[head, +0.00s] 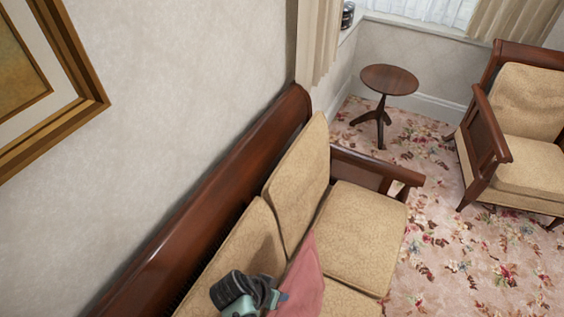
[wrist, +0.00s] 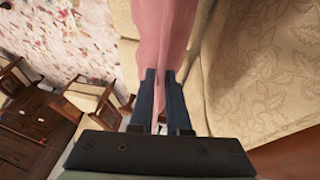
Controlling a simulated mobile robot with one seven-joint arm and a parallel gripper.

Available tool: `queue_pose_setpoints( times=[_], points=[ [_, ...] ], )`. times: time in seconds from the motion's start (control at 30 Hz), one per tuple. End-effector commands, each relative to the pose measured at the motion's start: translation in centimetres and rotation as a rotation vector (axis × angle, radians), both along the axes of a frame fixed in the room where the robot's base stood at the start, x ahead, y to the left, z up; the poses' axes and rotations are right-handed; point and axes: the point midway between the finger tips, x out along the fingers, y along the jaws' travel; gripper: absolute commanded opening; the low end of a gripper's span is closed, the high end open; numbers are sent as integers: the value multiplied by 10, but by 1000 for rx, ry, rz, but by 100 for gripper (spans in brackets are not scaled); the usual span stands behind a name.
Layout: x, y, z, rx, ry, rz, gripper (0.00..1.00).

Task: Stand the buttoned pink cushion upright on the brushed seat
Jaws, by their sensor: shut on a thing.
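The pink cushion (head: 307,277) is at the bottom of the head view, over the sofa with tan patterned seat cushions (head: 364,236). It looks roughly upright, with one corner pointing up, and its lower part is cut off by the frame edge. My gripper (head: 281,298) is shut on the cushion from the left. In the wrist view the fingers (wrist: 160,73) pinch the pink cushion (wrist: 163,30), which is seen nearly edge-on. No buttons show. Whether the cushion's bottom touches the seat is hidden.
The sofa's tan back cushions (head: 299,184) and dark wooden back rail (head: 215,195) stand along the wall at left. A wooden armrest (head: 375,170) closes the sofa's far end. A round side table (head: 389,80) and an armchair (head: 520,140) stand beyond, on floral carpet.

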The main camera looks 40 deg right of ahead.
Motion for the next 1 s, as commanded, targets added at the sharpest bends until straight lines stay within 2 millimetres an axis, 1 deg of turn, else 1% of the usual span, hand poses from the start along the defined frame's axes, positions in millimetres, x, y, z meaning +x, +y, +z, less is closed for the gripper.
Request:
queue_pose_setpoints(
  times=[0.27,1.0],
  points=[
    [3,0,0,-2,-3,1,0],
    [42,16,-8,-1,-4,3,0]
  ],
)
